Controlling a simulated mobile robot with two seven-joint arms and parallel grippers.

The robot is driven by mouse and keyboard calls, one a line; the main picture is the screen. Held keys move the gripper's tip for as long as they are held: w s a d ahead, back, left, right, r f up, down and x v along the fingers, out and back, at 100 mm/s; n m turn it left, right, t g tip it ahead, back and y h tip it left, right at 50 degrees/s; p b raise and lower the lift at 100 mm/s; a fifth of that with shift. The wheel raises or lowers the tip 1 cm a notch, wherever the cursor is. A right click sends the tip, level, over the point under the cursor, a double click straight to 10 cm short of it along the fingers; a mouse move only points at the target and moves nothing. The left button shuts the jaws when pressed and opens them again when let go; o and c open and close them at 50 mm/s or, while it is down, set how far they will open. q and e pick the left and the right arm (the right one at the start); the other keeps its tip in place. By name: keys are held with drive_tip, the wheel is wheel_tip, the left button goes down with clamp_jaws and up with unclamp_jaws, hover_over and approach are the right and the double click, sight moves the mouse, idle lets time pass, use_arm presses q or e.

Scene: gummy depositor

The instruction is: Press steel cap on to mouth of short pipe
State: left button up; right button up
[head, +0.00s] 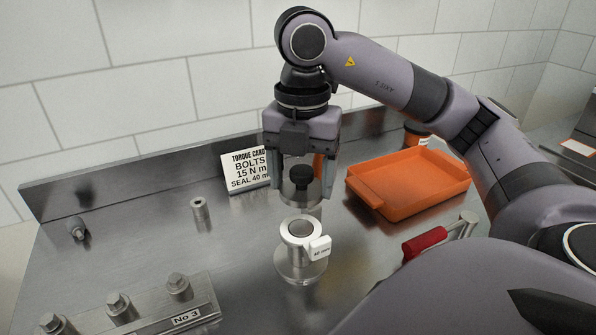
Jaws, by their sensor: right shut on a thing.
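The short pipe (287,257) stands upright on the steel bench, with a flange at its foot and a wide rim around its dark round mouth. A white tag (320,248) with small print is on its right side. My right gripper (301,196) points down above the pipe, shut on the steel cap (300,197), which has a black knob on it. The cap is apart from the mouth, with a small gap showing below it. My left gripper is not in view.
An orange tray (410,190) sits right of the gripper. A red-handled tool (425,242) lies right of the pipe. A torque card (246,170) stands behind. A bolted block (150,312) is at front left; a small metal cylinder (200,210) stands left. Bench between them is clear.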

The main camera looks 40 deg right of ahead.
sight(301, 228)
drive_tip(key=shift+f+b, duration=2.35)
drive_tip(key=shift+f, duration=0.75)
drive_tip(key=shift+f, duration=0.2)
drive_tip(key=shift+f+b, duration=0.3)
drive_tip(key=shift+b, duration=0.1)
drive_tip(key=shift+r, duration=0.1)
drive_tip(key=o, duration=1.6)
drive_tip(key=shift+r, duration=0.1)
